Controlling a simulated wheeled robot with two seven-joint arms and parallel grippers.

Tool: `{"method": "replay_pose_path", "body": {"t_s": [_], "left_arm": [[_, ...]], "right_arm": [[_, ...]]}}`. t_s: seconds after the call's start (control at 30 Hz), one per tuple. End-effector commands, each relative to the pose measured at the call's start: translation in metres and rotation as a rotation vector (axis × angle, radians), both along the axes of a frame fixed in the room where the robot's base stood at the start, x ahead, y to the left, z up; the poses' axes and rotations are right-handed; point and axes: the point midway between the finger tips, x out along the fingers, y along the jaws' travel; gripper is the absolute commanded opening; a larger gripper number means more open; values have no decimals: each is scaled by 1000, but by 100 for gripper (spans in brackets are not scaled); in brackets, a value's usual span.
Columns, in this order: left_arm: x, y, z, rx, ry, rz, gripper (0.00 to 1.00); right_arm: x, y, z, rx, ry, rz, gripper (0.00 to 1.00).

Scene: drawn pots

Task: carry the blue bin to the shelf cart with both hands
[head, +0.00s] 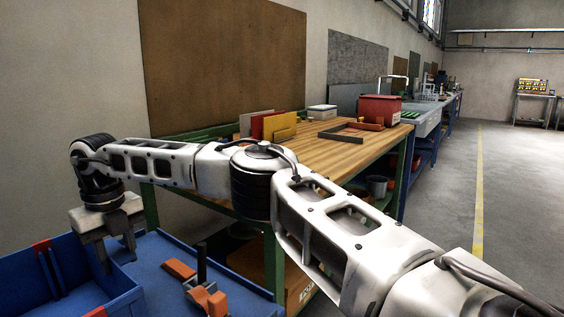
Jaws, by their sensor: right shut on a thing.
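A blue bin (62,262) with red marks stands at the lower left and is cut off by the picture's edges. My right arm reaches across the view from the lower right, and its right gripper (117,260) points down at the bin's far right corner. It is shut on the bin's rim; its fingertips are partly hidden. A flat blue surface (160,252) lies right beside the bin; I cannot tell whether it belongs to the shelf cart. My left gripper is not in view.
Orange pieces (179,268) and a dark upright post lie on the blue surface. A wooden workbench (340,150) with green legs stands behind my arm, holding a red box (379,109) and coloured panels. Open grey floor (440,190) with a yellow line is at right.

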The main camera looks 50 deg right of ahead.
Motion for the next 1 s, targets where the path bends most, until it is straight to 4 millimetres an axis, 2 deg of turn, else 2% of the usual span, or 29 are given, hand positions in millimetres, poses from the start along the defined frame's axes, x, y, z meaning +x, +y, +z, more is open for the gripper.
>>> {"method": "replay_pose_path", "body": {"t_s": [0.17,0.2,0.27,0.47,0.5,0.57,0.9,1.0], "left_arm": [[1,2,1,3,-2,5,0],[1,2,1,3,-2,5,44],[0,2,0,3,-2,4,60],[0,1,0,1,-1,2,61],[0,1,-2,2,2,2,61],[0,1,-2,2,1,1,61],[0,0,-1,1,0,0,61],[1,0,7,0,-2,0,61]], "right_arm": [[1,-2,1,-4,-2,-4,0],[1,-2,1,-4,-2,-4,0],[1,-2,1,-4,-2,-4,0],[0,-1,1,-2,-2,-3,0],[0,-1,-1,-3,1,-3,44],[0,-1,-1,-2,1,-2,60],[0,0,-1,-1,0,0,61],[1,0,7,0,-3,-1,61]]}}
